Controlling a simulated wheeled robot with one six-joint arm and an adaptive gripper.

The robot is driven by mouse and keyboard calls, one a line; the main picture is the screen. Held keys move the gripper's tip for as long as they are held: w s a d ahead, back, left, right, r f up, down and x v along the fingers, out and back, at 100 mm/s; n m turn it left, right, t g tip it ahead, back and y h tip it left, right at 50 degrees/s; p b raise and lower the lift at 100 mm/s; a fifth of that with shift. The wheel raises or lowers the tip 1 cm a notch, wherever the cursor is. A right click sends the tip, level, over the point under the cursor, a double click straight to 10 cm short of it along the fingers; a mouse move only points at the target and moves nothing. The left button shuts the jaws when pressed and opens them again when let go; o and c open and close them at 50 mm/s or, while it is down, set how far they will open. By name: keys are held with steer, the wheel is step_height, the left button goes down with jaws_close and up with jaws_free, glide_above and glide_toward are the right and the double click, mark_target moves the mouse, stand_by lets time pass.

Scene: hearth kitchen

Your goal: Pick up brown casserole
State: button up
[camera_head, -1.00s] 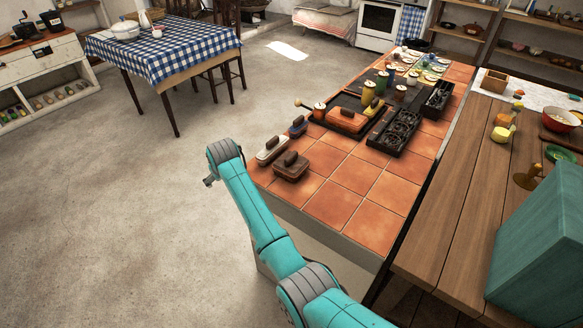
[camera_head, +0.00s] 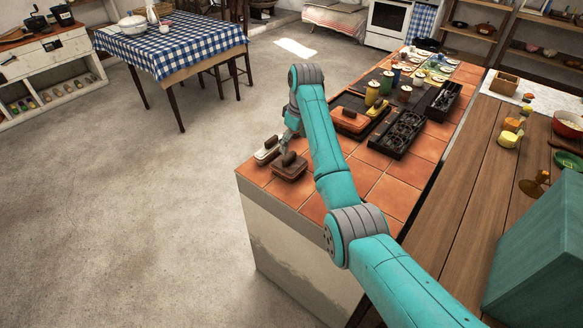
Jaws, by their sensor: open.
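The brown casserole (camera_head: 289,171), a lidded dish with a dark handle on top, sits on the terracotta tile counter (camera_head: 255,173) near its front left corner. My gripper (camera_head: 286,146) is small in view and open, just above and behind the casserole's handle. Whether its fingers touch the handle, I cannot tell. My arm passes to the right of the casserole and leaves most of it in view.
A cream casserole (camera_head: 267,152) stands close beside the brown one, to its back left. An orange casserole (camera_head: 350,120) sits on a dark tray farther back. A black burner unit (camera_head: 398,134) and several jars stand beyond.

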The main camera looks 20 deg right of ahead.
mark_target(289, 155)
steer(key=shift+w+a+f, duration=0.1)
steer(key=shift+a+f, duration=0.15)
steer(key=shift+f, duration=0.8)
steer(key=shift+w+a+f, duration=0.15)
steer(key=shift+a+f, duration=0.05)
steer(key=shift+f, duration=0.9)
steer(key=shift+w+a+f, duration=0.1)
steer(key=shift+a+f, duration=0.15)
steer(key=shift+f, duration=0.8)
steer(key=shift+r, duration=0.1)
jaws_close()
